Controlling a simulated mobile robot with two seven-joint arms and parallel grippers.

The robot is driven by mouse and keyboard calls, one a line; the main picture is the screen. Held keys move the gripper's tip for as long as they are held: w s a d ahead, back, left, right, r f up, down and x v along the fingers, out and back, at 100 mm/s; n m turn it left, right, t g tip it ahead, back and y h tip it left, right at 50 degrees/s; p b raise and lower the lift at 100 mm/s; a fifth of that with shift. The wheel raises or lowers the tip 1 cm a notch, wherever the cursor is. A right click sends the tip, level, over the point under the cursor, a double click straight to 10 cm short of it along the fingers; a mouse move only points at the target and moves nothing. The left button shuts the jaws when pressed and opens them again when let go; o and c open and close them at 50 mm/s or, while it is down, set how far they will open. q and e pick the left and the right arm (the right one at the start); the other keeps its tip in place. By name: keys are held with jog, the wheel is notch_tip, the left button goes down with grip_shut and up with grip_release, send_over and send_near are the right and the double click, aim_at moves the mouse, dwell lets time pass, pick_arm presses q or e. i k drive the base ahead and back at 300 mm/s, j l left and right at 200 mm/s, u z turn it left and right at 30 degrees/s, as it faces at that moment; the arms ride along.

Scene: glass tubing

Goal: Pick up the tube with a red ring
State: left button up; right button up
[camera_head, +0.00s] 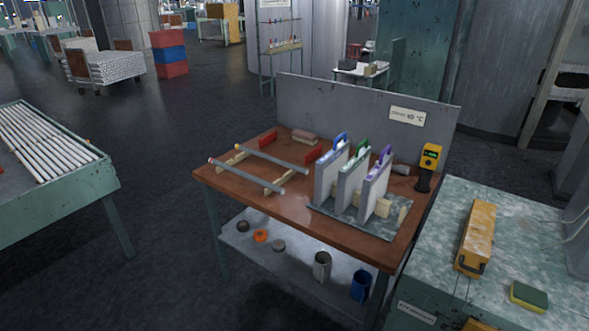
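Two pale glass tubes lie across wooden rests on the brown workbench (225,176). The marks are too small to tell surely which tube bears a red ring. Both tubes lie free, with nothing holding them from above. Neither of my grippers is in view.
Upright panels with blue, green and purple handles (350,190) stand on a grey plate right of the tubes. Red blocks (268,140) and a yellow meter (430,157) are at the back. A green table (60,210) stands left, with open floor between.

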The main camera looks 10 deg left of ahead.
aim_at(250, 178)
jog(key=i+j+z, duration=0.6)
jog(key=j, duration=0.3)
jog(key=i, duration=0.1)
